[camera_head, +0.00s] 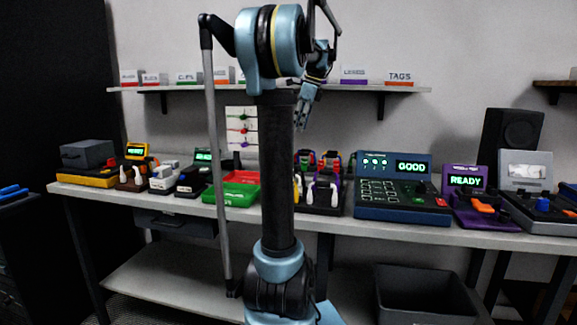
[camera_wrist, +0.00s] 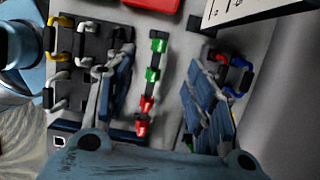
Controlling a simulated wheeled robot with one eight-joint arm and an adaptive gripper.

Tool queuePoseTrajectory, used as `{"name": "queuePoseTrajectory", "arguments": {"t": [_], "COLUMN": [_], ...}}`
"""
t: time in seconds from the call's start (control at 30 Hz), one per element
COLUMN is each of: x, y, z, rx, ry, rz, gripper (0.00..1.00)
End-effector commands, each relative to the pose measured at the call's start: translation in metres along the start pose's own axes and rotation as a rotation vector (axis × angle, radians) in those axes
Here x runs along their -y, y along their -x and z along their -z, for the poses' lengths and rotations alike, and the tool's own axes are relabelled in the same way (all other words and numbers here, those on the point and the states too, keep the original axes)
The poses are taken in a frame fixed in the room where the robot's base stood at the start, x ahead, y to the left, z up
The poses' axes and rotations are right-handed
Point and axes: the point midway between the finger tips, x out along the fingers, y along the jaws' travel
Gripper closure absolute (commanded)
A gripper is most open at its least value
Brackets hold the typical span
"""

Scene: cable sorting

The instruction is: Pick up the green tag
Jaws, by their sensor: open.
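In the wrist view a row of small green and red pieces stands between my fingers. One green piece (camera_wrist: 158,42) is at the far end, with a second green piece (camera_wrist: 153,75) just below it. I cannot tell which of them is the green tag. Red pieces (camera_wrist: 146,104) continue the row nearer the palm. My gripper (camera_wrist: 160,60) is open and empty, with a finger on each side of the row. In the head view my gripper (camera_head: 303,118) is high above the bench, and the row is not clearly visible there.
The bench (camera_head: 330,216) carries a green tray (camera_head: 250,192), a blue tester reading GOOD (camera_head: 400,200), a purple device reading READY (camera_head: 470,205) and cable racks (camera_head: 322,195). A shelf (camera_head: 290,89) with labels, including TAGS (camera_head: 400,78), runs behind. A dark bin (camera_head: 425,295) sits below.

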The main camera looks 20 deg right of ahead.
Motion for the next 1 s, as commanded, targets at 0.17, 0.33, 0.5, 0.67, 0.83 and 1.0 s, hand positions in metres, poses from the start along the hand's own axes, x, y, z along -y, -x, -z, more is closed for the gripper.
{"name": "queuePoseTrajectory", "arguments": {"t": [0.17, 0.33, 0.5, 0.67, 0.83, 1.0], "x": [0.000, 0.000, 0.000, 0.000, 0.001, 0.003], "y": [-0.033, -0.062, -0.087, -0.098, -0.110, -0.134], "z": [0.002, 0.003, 0.003, 0.003, 0.004, 0.008], "rx": [0.000, 0.000, 0.000, 0.000, 0.000, 0.000], "ry": [0.001, 0.000, 0.001, 0.001, 0.001, 0.001], "rz": [0.001, 0.001, 0.001, 0.001, 0.001, 0.001], "gripper": [0.51, 0.51, 0.51, 0.51, 0.51, 0.51]}}
